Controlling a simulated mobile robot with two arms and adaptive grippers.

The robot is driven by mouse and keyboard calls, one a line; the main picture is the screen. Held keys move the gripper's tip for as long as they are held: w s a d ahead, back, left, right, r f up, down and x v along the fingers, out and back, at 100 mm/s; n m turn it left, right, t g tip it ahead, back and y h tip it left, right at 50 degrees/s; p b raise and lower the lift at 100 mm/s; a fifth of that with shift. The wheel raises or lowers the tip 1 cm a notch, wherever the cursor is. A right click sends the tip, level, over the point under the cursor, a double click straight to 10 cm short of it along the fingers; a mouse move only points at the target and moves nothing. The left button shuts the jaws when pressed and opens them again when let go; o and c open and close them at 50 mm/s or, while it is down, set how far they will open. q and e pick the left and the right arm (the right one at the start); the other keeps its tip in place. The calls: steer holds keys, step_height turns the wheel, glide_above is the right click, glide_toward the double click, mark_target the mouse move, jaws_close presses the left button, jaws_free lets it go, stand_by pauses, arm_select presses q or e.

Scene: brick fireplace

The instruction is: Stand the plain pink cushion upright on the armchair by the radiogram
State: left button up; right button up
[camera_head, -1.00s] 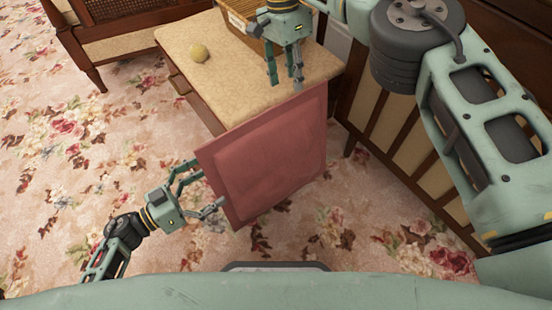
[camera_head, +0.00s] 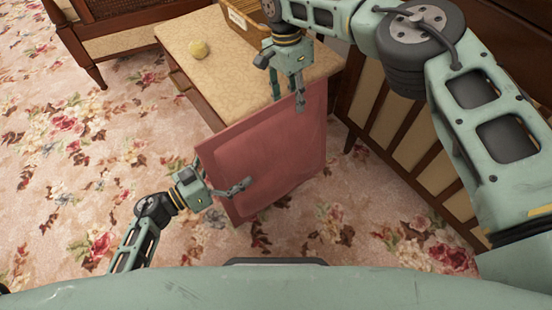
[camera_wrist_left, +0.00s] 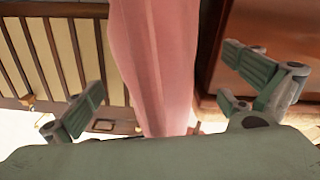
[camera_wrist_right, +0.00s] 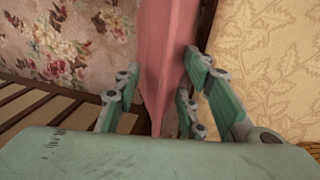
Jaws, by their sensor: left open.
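The plain pink cushion (camera_head: 265,160) stands on edge beside the small table, its broad face towards me. My right gripper (camera_head: 289,97) is at its upper edge, one finger on each side. In the right wrist view the cushion (camera_wrist_right: 165,35) runs between the fingers, which lie close against it. My left gripper (camera_head: 232,190) is open at the cushion's lower left. In the left wrist view the cushion (camera_wrist_left: 155,60) stands between its spread fingers, with gaps on both sides. Part of an armchair (camera_head: 112,42) with a cane panel shows at top left. I cannot make out the radiogram.
A slatted wooden piece with cream panels (camera_head: 395,125) stands at right, close to my right arm. Floral carpet (camera_head: 65,175) lies open at left.

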arm_select(q)
steer(key=c, duration=0.9)
arm_select(e)
steer(key=c, duration=0.9)
arm_select(q)
steer(key=shift+w, duration=0.1)
steer(key=c, duration=0.5)
arm_select(e)
steer(key=shift+s+f, duration=0.1)
jaws_close()
